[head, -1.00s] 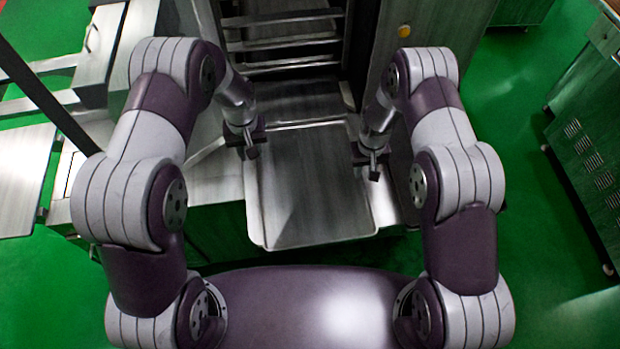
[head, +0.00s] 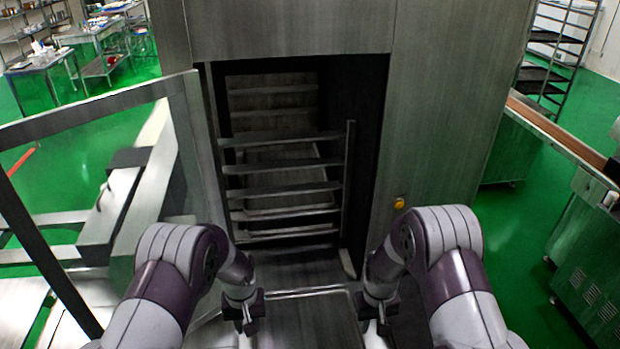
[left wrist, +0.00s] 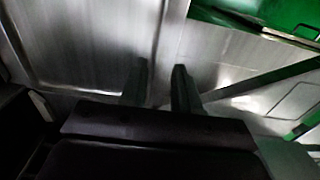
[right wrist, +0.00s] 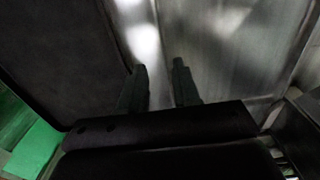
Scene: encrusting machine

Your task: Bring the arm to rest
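My left gripper (head: 245,318) and my right gripper (head: 374,322) hang at the bottom of the head view, on either side of a flat metal tray (head: 308,320). In the left wrist view the left fingers (left wrist: 160,82) are apart with nothing between them, above a metal surface. In the right wrist view the right fingers (right wrist: 160,80) are also apart and empty, above metal with a bright reflection. Neither gripper holds anything. Whether the fingertips touch the surface below cannot be told.
A tall metal cabinet (head: 440,110) with a dark opening and several cross bars (head: 280,165) stands ahead. A metal frame (head: 85,115) is at left, a vented cabinet (head: 595,285) at right. Green floor (head: 505,215) is open on the right.

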